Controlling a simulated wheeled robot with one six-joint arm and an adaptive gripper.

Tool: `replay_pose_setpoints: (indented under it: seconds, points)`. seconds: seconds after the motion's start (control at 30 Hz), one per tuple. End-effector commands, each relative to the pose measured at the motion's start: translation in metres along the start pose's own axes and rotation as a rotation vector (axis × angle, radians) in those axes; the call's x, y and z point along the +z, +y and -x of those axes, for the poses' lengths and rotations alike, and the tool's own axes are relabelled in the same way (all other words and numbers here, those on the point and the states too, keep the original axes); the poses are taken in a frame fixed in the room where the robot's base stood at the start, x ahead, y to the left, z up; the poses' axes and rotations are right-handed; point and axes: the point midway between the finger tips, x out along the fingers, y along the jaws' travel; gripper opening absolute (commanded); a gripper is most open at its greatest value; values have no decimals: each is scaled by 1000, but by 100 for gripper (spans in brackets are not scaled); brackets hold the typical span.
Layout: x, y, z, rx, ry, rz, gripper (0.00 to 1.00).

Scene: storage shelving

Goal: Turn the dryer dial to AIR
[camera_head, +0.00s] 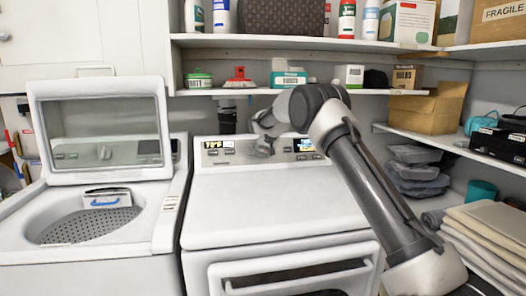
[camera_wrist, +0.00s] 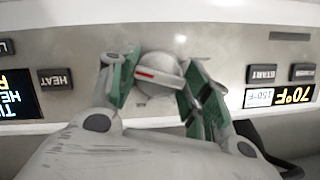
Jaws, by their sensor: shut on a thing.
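The white dryer (camera_head: 275,205) stands in the middle of the head view, with its control panel along the back. My gripper (camera_head: 265,148) is at the middle of that panel and hides the dial there. In the wrist view, the round grey dial (camera_wrist: 160,75) sits between the two green-padded fingers of my gripper (camera_wrist: 161,68), which is shut on it. A red mark on the dial lies nearly level, on the left side of its face in the wrist view. No AIR label can be made out.
The wrist view shows a HEAT button (camera_wrist: 55,79), a START button (camera_wrist: 265,74) and a lit display reading 70°F (camera_wrist: 292,95), upside down. A washer (camera_head: 105,170) with its lid up stands left. A loaded shelf (camera_head: 300,91) hangs above the panel.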

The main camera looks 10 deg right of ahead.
Motion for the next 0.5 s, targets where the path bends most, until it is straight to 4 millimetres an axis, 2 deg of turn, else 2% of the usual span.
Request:
replay_pose_setpoints:
  seconds: [0.5]
  points:
    - [1,-2,0,137,-2,416,24]
